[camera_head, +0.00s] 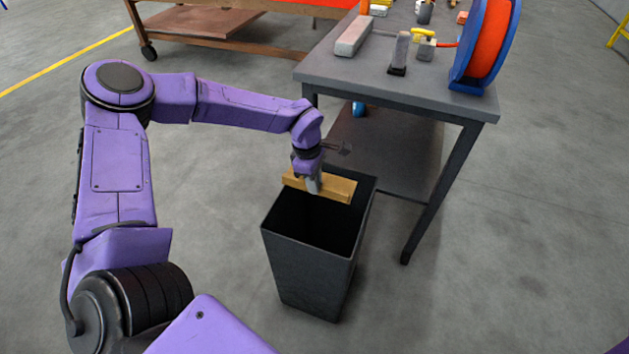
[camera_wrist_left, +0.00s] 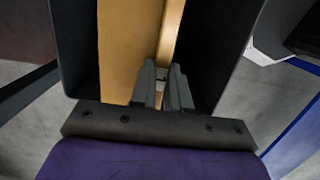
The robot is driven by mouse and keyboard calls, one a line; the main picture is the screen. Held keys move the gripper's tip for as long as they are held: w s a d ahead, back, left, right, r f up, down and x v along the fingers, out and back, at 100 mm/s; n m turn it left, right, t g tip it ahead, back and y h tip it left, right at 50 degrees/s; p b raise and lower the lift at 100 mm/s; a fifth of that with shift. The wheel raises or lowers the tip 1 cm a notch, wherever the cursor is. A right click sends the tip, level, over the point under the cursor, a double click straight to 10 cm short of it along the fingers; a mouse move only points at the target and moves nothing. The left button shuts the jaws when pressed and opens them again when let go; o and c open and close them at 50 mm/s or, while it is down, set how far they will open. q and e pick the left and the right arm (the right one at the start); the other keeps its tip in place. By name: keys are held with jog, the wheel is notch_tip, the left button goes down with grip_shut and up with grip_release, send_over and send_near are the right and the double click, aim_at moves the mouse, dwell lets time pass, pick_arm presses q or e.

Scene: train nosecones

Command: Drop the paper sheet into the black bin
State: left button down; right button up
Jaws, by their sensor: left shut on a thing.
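The paper sheet (camera_head: 338,188) looks like a tan, flat-topped piece, held roughly level over the far part of the black bin's opening. In the left wrist view the sheet (camera_wrist_left: 122,50) runs away from the fingers, with a fold or edge along it. My left gripper (camera_head: 314,187) is shut on the sheet, from above; its fingertips also show in the left wrist view (camera_wrist_left: 163,82). The black bin (camera_head: 300,272) stands upright on the floor, and its dark walls (camera_wrist_left: 74,50) flank the sheet in the wrist view. The bin's bottom is hidden in shadow. My right gripper is out of view.
A grey workbench (camera_head: 400,92) stands close behind and right of the bin, with a lower shelf (camera_head: 385,150). It bears a blue-rimmed orange reel (camera_head: 487,40) and several small items. A brown wheeled cart (camera_head: 200,22) stands at the back. The floor right of the bin is clear.

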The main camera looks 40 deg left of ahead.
pick_arm(q)
jog(key=shift+r, duration=0.1)
jog(key=c, duration=1)
grip_release()
jog(key=r, duration=0.3)
jog(key=a+r, duration=0.1)
jog(key=r, duration=0.3)
jog(key=r+p, duration=0.1)
jog(key=r, duration=0.2)
jog(key=shift+s+a+r, duration=0.2)
jog(key=shift+a, duration=0.1)
